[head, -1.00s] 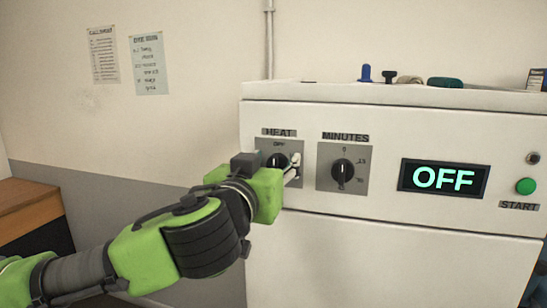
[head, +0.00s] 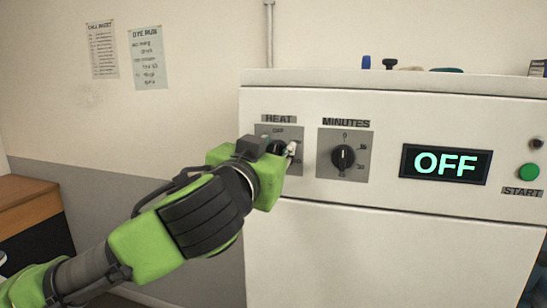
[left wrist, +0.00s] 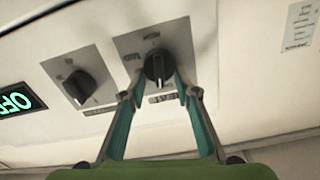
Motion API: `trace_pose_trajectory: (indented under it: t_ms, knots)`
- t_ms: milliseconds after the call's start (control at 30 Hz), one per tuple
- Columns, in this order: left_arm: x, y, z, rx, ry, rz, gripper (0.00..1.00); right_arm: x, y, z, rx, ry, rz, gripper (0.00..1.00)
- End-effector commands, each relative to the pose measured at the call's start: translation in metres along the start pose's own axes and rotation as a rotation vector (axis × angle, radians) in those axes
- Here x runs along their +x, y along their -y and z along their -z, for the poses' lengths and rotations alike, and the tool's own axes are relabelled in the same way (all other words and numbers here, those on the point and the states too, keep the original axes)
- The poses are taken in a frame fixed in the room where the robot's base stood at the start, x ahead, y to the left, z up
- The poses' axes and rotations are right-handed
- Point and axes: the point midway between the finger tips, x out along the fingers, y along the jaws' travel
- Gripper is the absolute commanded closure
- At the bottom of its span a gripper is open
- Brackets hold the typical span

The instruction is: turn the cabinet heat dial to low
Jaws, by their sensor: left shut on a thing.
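The heat dial (head: 277,147) is a dark knob on a grey plate under the HEAT label, on the front of a white cabinet (head: 340,240). The word OFF shows above it; my gripper hides its lower part. My left gripper (head: 291,151) is at the dial. In the left wrist view, which is upside down, the fingers (left wrist: 160,90) are shut on the heat dial (left wrist: 156,67), one on each side. A pale mark on the knob points toward the HEAT label side. The other plate words are blurred. My right gripper is not in view.
The minutes dial (head: 343,157) sits close to the right of the heat dial. Further right are a lit display (head: 446,164) reading OFF and a green START button (head: 529,172). Small items stand on the cabinet top. A wooden desk (head: 25,205) is at left.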

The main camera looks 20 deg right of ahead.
Motion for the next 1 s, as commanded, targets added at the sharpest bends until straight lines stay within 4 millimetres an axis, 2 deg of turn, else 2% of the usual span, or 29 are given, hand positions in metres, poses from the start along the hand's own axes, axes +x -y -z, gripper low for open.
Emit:
trace_pose_trajectory:
  t_ms: [100, 600, 1000]
  knots:
    - [0.0001, -0.0023, -0.0028, 0.093, 0.0, 0.0, 0.93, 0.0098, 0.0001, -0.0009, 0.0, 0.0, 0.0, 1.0]
    - [0.0, -0.0075, -0.0017, 0.56, 0.0, 0.002, 0.93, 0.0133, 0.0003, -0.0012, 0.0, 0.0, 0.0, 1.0]
    - [-0.0001, -0.0101, -0.0035, 0.801, -0.001, 0.002, 0.93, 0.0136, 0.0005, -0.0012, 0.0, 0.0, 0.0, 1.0]
